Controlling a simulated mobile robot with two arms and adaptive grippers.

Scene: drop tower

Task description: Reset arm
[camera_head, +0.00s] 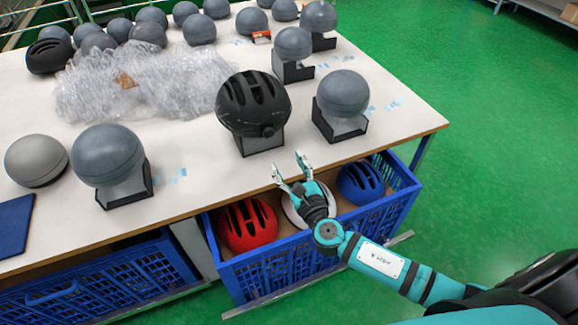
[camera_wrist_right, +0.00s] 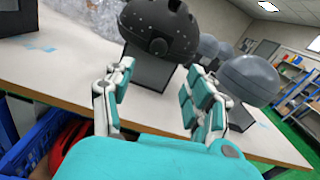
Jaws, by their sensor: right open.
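My right gripper (camera_head: 289,174) is open and empty. In the head view it hangs over the blue crate, close to the front edge of the table (camera_head: 225,185). In the right wrist view its two fingers (camera_wrist_right: 155,97) are spread apart with nothing between them. Beyond them a black helmet (camera_wrist_right: 160,25) sits on a dark stand on the table. The same black helmet (camera_head: 253,103) shows in the head view, apart from the gripper. My left gripper is in neither view.
The blue crate (camera_head: 270,275) holds a red helmet (camera_head: 248,224), a white one partly hidden under my right arm, and a blue helmet (camera_head: 361,183). Grey head forms (camera_head: 107,155) and clear plastic wrap (camera_head: 150,85) lie on the table. The green floor (camera_head: 500,150) at right is clear.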

